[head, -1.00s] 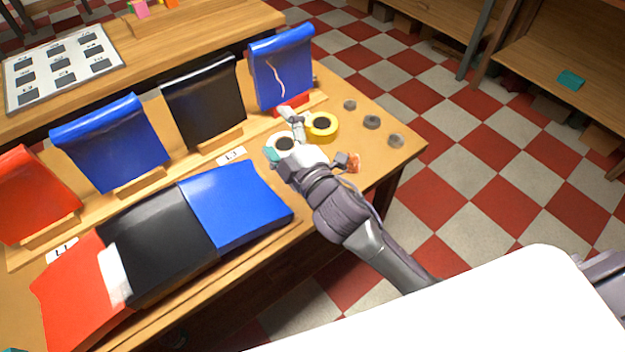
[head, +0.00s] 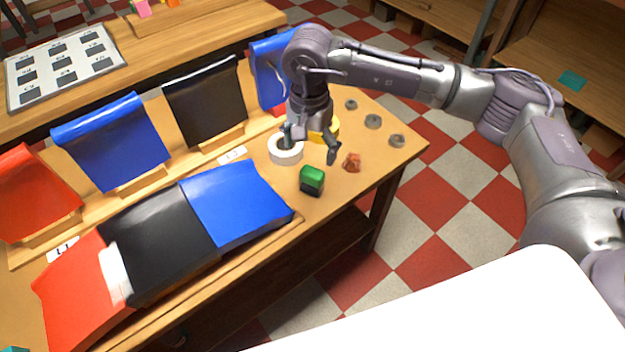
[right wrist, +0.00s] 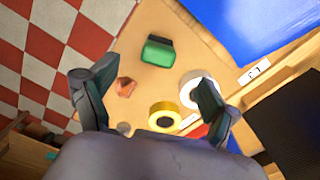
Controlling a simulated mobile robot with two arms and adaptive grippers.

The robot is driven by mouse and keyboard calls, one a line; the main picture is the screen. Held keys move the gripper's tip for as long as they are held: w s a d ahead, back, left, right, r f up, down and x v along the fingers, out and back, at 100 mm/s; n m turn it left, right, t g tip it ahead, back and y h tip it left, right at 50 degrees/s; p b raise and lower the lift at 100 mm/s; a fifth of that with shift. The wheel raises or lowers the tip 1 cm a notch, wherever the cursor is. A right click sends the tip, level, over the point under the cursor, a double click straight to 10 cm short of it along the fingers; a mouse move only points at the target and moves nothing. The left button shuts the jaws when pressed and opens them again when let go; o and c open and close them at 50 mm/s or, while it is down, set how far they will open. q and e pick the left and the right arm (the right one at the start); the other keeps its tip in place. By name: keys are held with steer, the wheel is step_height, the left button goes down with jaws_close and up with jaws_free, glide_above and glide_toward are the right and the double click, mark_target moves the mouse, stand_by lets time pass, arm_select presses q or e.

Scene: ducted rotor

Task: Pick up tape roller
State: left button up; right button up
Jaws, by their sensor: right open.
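Two ring-shaped rolls stand on the wooden table: a white roll (head: 286,153) and a yellow roll (head: 330,130), partly hidden behind my right gripper. A green and black block-like item (head: 312,181) lies in front of them. I cannot tell for sure which one is called the tape roller. My right gripper (head: 311,146) is open and empty, fingers pointing down over the rolls. In the right wrist view, the green item (right wrist: 158,50) lies ahead between the open fingers (right wrist: 154,75), with the yellow roll (right wrist: 164,117) and white roll (right wrist: 190,88) nearer the right finger.
An orange lump (head: 352,162) and several grey discs (head: 372,121) lie to the right, near the table edge. Blue (head: 235,200), black (head: 158,245) and red (head: 75,295) sheets lie at the left, with upright hanging ones behind. Bare tabletop (head: 385,160) shows at the right.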

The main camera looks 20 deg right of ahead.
mark_target(310, 174)
step_height(310, 174, down, 8)
steer(key=shift+p, duration=0.5)
steer(key=f, duration=0.1)
steer(key=f+p, duration=0.1)
steer(key=f, duration=0.2)
steer(key=shift+w+d+f, duration=0.3)
steer(key=shift+d+f, duration=0.05)
steer(key=shift+f, duration=0.4)
steer(key=c, duration=1.4)
steer(key=shift+c, duration=0.2)
steer(key=shift+r, duration=0.15)
